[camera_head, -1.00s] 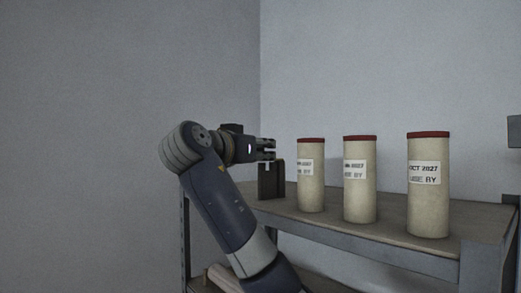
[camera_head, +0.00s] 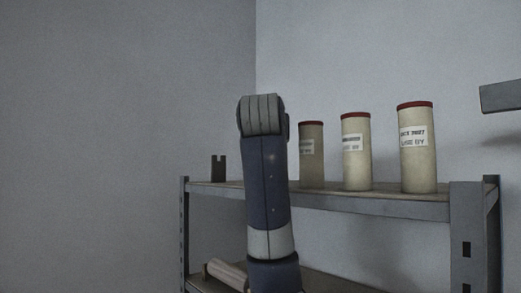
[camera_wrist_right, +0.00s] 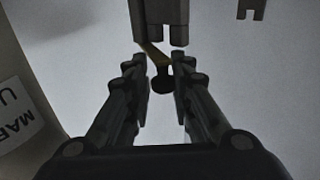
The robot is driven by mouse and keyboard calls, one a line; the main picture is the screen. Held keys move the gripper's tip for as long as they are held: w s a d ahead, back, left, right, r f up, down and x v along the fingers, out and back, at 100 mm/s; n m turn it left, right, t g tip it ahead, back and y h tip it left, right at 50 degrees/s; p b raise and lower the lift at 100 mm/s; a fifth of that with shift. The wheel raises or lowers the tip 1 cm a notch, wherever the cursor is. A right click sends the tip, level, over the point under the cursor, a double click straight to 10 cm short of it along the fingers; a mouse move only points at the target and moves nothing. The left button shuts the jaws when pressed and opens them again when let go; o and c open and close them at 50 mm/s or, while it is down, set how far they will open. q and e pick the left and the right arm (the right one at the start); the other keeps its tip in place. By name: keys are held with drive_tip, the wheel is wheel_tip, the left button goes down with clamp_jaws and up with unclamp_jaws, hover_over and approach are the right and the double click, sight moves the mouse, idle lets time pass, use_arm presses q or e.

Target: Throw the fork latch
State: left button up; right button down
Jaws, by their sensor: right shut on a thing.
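In the right wrist view, my right gripper (camera_wrist_right: 166,78) is shut on a small dark lever with a rounded knob (camera_wrist_right: 162,83); its two fingers stand apart on either side. A brass-coloured bar (camera_wrist_right: 153,54) runs from the lever up to a grey block with a pronged end (camera_wrist_right: 165,14), likely the fork latch. Finger contact is hard to see in the dim picture. In the head view my right arm stands upright mid-picture and its gripper is hidden. My left gripper is not in view.
Three cream canisters with red lids (camera_head: 418,150) stand on the metal shelf (camera_head: 340,202), right of my arm. A dark notched bracket (camera_head: 218,168) stands at the shelf's left. A grey beam (camera_head: 503,96) juts in at right. A labelled canister (camera_wrist_right: 22,110) is close left in the wrist view.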

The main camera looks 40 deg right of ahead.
drive_tip(key=shift+s+r+n+t+y+b, duration=0.1)
drive_tip(key=shift+s+n+t+y+b, duration=0.15)
drive_tip(key=shift+n+t+y, duration=0.2)
drive_tip(key=shift+s+r+n+t+y+b, duration=0.1)
drive_tip(key=shift+n+t+y+b, duration=0.2)
drive_tip(key=shift+t, duration=0.25)
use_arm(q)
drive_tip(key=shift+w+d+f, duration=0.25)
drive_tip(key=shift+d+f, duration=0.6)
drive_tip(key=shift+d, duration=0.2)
use_arm(e)
drive_tip(key=shift+s+d+n+y, duration=0.1)
drive_tip(key=shift+n+y, duration=0.15)
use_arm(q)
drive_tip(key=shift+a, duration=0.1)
use_arm(e)
drive_tip(key=shift+t, duration=0.3)
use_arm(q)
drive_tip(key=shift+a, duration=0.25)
